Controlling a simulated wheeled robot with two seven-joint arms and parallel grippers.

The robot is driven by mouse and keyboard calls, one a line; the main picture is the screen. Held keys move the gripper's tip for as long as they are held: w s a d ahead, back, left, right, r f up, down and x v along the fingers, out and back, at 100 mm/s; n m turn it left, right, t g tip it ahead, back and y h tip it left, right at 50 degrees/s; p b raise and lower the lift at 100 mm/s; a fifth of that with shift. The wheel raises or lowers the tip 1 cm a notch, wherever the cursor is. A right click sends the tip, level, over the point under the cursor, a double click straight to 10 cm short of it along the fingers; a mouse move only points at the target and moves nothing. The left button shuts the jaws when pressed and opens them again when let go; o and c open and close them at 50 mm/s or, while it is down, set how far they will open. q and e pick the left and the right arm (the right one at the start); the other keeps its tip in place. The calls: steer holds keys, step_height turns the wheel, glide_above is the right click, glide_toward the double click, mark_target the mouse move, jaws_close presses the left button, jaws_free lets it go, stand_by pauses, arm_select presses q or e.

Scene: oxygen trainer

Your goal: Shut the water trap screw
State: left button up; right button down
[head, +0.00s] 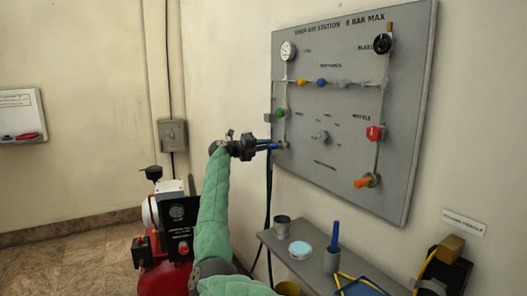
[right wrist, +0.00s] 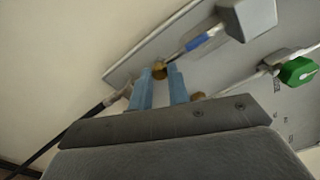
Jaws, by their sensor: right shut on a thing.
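The grey air station panel (head: 345,110) hangs on the wall. A small brass screw, which looks like the water trap screw, sits at its lower left edge; in the head view it is mostly hidden at my fingertips. My right gripper (head: 276,146) reaches it from the left with its blue fingers. In the right wrist view the brass screw (right wrist: 159,70) shows at the tips of my right gripper (right wrist: 162,76), which is shut on it. How far the screw is turned cannot be told. My left gripper is not in view.
A red knob (head: 375,133) and orange handle (head: 366,182) are at the right. A shelf (head: 310,265) with a cup and brush stands below. A red compressor (head: 165,275) is at lower left.

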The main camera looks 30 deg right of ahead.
steer(key=shift+f+m+b, duration=0.15)
steer(key=shift+m+b, duration=0.8)
steer(key=shift+m, duration=0.15)
steer(key=shift+f+m+b, duration=0.1)
steer(key=shift+m+b, duration=0.85)
steer(key=shift+m, duration=0.15)
steer(key=c, duration=1.3)
jaws_free()
steer(key=shift+c, duration=0.2)
steer(key=shift+r, duration=0.1)
steer(key=shift+a, duration=0.1)
steer(key=a, duration=0.7)
steer(key=shift+a, duration=0.3)
